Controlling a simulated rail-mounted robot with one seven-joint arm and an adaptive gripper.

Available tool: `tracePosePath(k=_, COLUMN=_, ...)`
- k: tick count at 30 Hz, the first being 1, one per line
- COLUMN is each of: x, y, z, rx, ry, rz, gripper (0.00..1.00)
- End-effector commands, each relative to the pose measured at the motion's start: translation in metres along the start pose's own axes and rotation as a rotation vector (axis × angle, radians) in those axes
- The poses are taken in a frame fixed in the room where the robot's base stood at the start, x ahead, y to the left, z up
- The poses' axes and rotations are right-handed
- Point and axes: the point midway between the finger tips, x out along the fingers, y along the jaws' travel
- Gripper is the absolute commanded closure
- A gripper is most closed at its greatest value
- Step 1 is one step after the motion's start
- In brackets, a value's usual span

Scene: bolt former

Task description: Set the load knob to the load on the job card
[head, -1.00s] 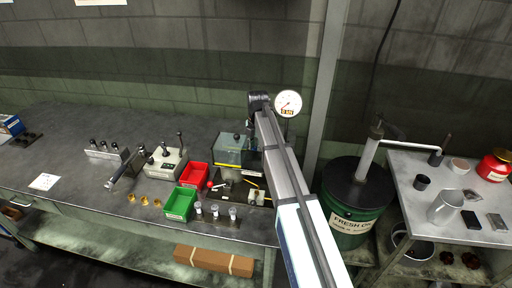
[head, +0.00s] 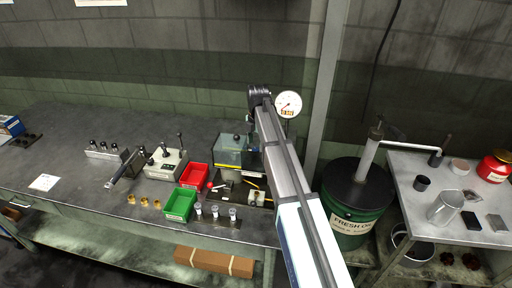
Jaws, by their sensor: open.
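A white card (head: 44,182), likely the job card, lies flat at the left of the bench; its writing is too small to read. A round white dial gauge (head: 288,104) with an orange readout stands behind the bench machine (head: 229,151); the readout is too small to read surely. I cannot make out which part is the load knob. My arm reaches from the lower right across the machine's right side, with a dark joint at its top. My gripper is hidden behind the arm or the machine, so I cannot see its fingers or any contact.
A red bin (head: 195,176) and a green bin (head: 180,204) stand left of the machine. A grey box with levers (head: 164,163) is farther left. A green oil drum (head: 350,205) and side table (head: 470,222) are at right.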

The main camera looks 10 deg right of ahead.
Motion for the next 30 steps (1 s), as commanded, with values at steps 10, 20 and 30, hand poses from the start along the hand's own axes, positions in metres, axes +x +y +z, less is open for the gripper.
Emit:
tracePosePath(k=10, x=-0.045, y=0.0, z=0.0, rx=0.0, ry=-0.003, rz=0.001, gripper=0.42)
tracePosePath(k=20, x=-0.055, y=-0.002, z=0.0, rx=0.006, ry=-0.003, rz=-0.002, gripper=0.42)
tracePosePath(k=30, x=-0.061, y=-0.005, z=-0.001, rx=0.009, ry=0.001, rz=-0.007, gripper=0.42)
